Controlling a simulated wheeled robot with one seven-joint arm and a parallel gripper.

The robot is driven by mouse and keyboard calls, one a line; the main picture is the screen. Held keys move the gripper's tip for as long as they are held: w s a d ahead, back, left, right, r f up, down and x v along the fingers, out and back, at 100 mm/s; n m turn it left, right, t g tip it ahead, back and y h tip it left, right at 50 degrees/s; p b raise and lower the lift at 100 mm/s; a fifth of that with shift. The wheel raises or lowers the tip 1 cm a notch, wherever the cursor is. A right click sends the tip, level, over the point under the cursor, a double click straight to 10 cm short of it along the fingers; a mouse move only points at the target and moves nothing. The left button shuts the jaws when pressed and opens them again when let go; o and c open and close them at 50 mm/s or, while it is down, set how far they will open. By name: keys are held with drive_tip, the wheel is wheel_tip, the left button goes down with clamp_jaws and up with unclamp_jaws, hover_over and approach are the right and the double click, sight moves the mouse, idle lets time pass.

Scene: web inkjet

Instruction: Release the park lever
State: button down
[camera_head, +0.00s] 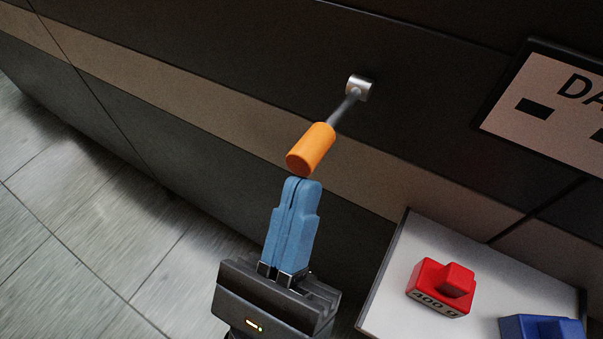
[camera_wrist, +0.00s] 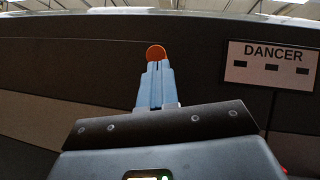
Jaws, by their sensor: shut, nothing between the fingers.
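The park lever has an orange cylindrical grip (camera_head: 311,148) on a thin grey rod (camera_head: 344,107). The rod runs to a silver pivot (camera_head: 359,88) on the dark machine panel. In the head view the lever slants down and left from the pivot. My gripper (camera_head: 302,181) has blue fingers, shut together and empty. Its tips are right at the lower end of the orange grip; I cannot tell whether they touch. In the wrist view the round orange end (camera_wrist: 156,52) shows just beyond the fingertips (camera_wrist: 158,64); the rod and pivot are hidden there.
A white tray (camera_head: 393,288) at the lower right holds a red 400 g weight (camera_head: 441,287) and a blue block (camera_head: 541,328). A sign marked DANCER (camera_wrist: 271,67) is on the panel at right. Tiled floor (camera_head: 60,215) lies clear at left.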

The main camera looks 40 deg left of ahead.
sight(303, 161)
drive_tip(key=shift+m+g+h, duration=0.4)
drive_tip(key=shift+g+h, duration=0.2)
drive_tip(key=shift+h, duration=0.2)
drive_tip(key=shift+w+r+p, duration=0.2)
drive_tip(key=shift+r+p, duration=1.3)
drive_tip(key=shift+r, duration=0.1)
drive_tip(key=shift+w+r+p, duration=0.15)
drive_tip(key=shift+r+p, duration=1.3)
drive_tip(key=shift+r, duration=0.25)
